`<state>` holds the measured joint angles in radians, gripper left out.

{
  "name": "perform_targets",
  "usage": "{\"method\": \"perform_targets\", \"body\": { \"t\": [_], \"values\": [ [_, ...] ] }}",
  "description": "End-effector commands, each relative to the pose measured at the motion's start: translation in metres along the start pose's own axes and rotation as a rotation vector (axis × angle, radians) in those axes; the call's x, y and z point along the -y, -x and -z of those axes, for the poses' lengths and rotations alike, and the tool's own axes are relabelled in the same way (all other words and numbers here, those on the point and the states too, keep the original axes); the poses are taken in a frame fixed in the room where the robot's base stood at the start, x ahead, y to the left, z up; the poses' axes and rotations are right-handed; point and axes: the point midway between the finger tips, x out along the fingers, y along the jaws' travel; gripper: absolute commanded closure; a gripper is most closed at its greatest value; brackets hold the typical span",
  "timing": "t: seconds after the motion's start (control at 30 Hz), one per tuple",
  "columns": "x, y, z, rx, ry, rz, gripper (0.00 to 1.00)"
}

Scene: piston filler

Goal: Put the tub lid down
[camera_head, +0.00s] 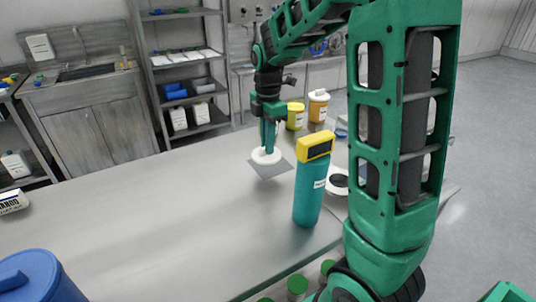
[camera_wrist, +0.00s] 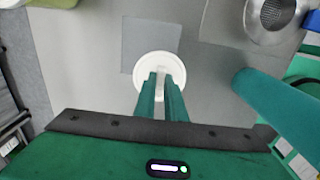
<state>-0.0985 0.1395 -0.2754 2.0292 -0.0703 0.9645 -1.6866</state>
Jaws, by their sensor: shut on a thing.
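The white tub lid (camera_head: 266,156) is a round disc with a raised knob or rim. My gripper (camera_head: 268,145) is shut on it, with the fingers pointing down over the table. In the wrist view the lid (camera_wrist: 158,64) shows at the tips of my gripper's two green fingers (camera_wrist: 161,80). The lid is over the edge of a grey square mat (camera_head: 273,168) on the metal table. The mat also shows in the wrist view (camera_wrist: 136,36), behind the lid. I cannot tell whether the lid touches the mat.
A teal cylinder with a yellow top (camera_head: 311,183) stands close to the right of the mat. A metal strainer-like bowl (camera_wrist: 272,14) is at upper right.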

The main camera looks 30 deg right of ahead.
Motion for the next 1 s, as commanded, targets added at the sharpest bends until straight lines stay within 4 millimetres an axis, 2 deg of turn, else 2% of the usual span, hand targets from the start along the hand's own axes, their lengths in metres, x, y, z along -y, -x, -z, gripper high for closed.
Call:
{"method": "perform_targets", "body": {
  "t": [0.13, 0.3, 0.47, 0.7, 1.0],
  "values": [
    [-0.018, -0.016, -0.017, 0.000, -0.001, 0.002, 1.00],
    [-0.028, -0.023, -0.026, 0.000, -0.001, 0.000, 1.00],
    [-0.029, -0.032, -0.027, 0.000, -0.001, 0.002, 1.00],
    [-0.029, -0.062, -0.027, 0.000, -0.001, 0.001, 1.00],
    [-0.029, -0.064, -0.027, 0.000, -0.002, 0.000, 1.00]
  ]
}}
